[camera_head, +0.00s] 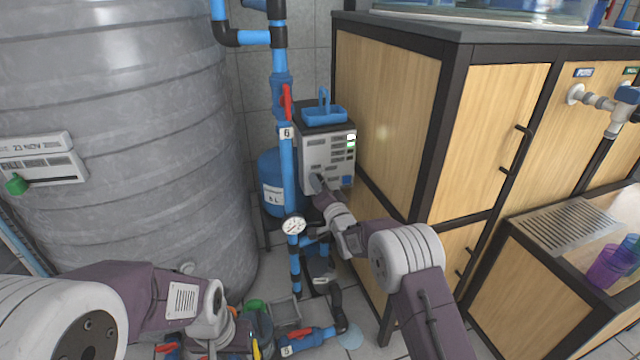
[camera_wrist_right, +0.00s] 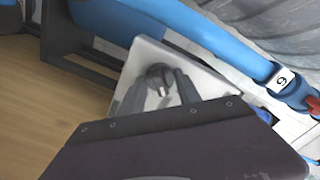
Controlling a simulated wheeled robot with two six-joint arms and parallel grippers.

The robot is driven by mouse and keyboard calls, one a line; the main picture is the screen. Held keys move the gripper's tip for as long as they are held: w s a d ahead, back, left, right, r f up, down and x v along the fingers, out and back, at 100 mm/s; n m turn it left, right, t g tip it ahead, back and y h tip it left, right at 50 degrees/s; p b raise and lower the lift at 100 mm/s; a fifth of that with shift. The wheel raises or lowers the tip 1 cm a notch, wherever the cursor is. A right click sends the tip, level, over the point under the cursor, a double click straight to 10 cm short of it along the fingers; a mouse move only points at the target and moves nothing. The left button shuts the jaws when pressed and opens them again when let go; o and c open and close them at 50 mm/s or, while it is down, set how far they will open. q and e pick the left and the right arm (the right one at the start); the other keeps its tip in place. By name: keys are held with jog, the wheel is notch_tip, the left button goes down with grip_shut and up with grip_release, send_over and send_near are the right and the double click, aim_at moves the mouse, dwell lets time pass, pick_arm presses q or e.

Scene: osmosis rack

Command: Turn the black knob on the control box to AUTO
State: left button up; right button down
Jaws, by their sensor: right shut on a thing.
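The control box (camera_head: 341,158) is a light grey box with rows of labels and a lit green indicator, standing behind the blue pipe in the head view. My right gripper (camera_head: 318,182) reaches the lower left of its front face. In the right wrist view the box's pale face (camera_wrist_right: 146,66) shows tilted, and the black knob (camera_wrist_right: 160,76) sits between the two fingers of my right gripper (camera_wrist_right: 158,92), which is shut on it. The knob's setting is too small to read. My left arm's end (camera_head: 215,310) is low at the left; its fingers are not clear.
A vertical blue pipe (camera_head: 287,170) with a red valve handle (camera_head: 287,102) and a pressure gauge (camera_head: 293,226) stands just left of the box. A large grey tank (camera_head: 120,130) fills the left. A wooden cabinet (camera_head: 385,120) stands close on the right.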

jog(key=shift+m, duration=0.5)
jog(key=c, duration=0.8)
grip_release()
jog(key=shift+c, duration=0.2)
jog(key=b+v, duration=0.6)
jog(key=v, duration=0.3)
